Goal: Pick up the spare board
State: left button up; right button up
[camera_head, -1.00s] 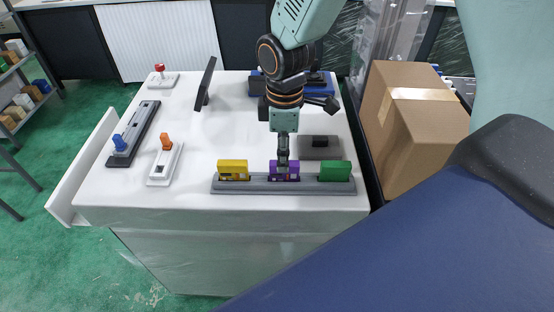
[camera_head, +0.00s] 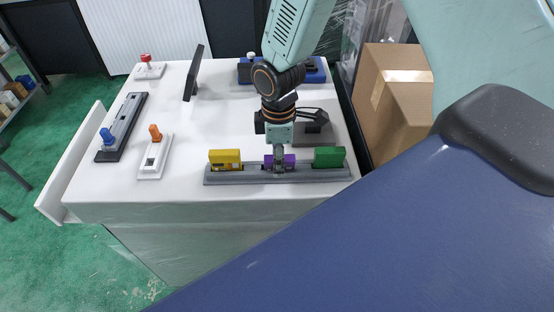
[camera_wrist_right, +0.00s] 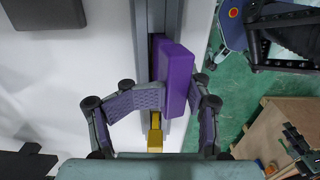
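A purple board (camera_head: 290,161) stands upright in the middle slot of a long grey rack (camera_head: 225,178), between a yellow board (camera_head: 225,158) and a green board (camera_head: 328,157). My right gripper (camera_head: 279,165) reaches down over the purple board and hides its middle. In the right wrist view the purple board (camera_wrist_right: 176,75) stands between the two fingers (camera_wrist_right: 177,98), whose pads appear to be closed against its sides. The yellow board (camera_wrist_right: 155,141) shows below it there. My left gripper is not in view.
Left on the white table (camera_head: 110,190) are an orange-knobbed switch (camera_head: 155,150), a blue-knobbed fixture (camera_head: 121,127) and a red-knobbed switch (camera_head: 149,70). A dark screen (camera_head: 193,72), a blue case (camera_head: 312,72) and a grey block (camera_head: 313,134) stand behind. A cardboard box (camera_head: 390,90) is at right.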

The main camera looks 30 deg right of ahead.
jog(key=shift+o, duration=0.3)
jog(key=shift+s+a+r, duration=0.35)
jog(key=shift+s+r, duration=0.15)
jog(key=shift+s, duration=0.05)
jog(key=shift+w+d+f, duration=0.5)
jog(key=shift+w+f, duration=0.1)
jog(key=shift+w, duration=0.25)
jog(key=c, duration=0.3)
jog(key=shift+w+f, duration=0.1)
jog(key=shift+w, duration=0.1)
jog(key=c, duration=0.3)
jog(key=shift+s+a+r, duration=0.15)
jog(key=shift+s+r, duration=0.15)
jog(key=shift+s, duration=0.1)
jog(key=c, duration=0.3)
grip_shut()
jog(key=shift+w+f, duration=0.1)
